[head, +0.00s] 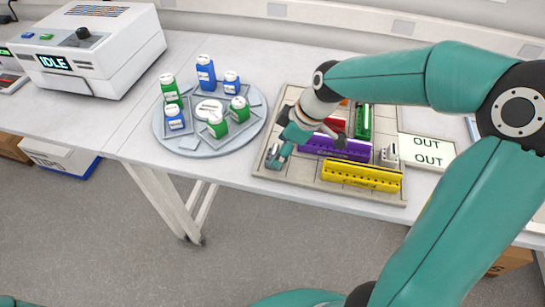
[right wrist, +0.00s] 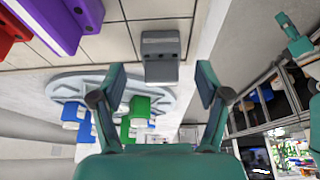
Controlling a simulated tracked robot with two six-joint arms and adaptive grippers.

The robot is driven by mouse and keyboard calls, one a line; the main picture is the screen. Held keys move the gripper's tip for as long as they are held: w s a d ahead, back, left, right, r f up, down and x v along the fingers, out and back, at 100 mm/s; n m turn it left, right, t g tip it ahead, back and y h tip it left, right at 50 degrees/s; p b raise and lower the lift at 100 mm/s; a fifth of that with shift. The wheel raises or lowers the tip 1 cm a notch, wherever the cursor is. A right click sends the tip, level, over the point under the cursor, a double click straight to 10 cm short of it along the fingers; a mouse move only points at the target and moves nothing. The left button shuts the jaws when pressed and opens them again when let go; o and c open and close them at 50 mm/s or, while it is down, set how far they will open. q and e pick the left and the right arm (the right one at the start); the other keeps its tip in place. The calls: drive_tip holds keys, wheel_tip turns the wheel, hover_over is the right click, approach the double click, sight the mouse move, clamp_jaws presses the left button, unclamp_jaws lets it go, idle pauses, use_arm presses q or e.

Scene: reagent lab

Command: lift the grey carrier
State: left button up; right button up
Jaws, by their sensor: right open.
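The grey carrier (right wrist: 160,57) is a small block on the tiled mat, seen in the right wrist view. In the head view it shows in part at the mat's left front corner (head: 272,158), beside my gripper. My right gripper (head: 282,146) is over that corner. In the right wrist view, its two fingers (right wrist: 160,86) are spread wide, with the carrier in the gap between them and nothing gripped. I cannot tell whether either finger touches it. My left gripper does not show clearly in either view.
Purple (head: 337,148), yellow (head: 362,175), green (head: 363,122) and red (head: 334,126) racks stand on the mat (head: 300,182). A small white block (head: 389,153) and an OUT sign (head: 427,152) are to the right. A round turntable (head: 240,138) with several bottles stands left.

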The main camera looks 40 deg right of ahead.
sight(278, 150)
drive_tip(key=x, duration=0.3)
drive_tip(key=shift+w+a+f, duration=0.15)
drive_tip(key=shift+a, duration=0.05)
drive_tip(key=c, duration=1.2)
drive_tip(key=shift+c, duration=0.2)
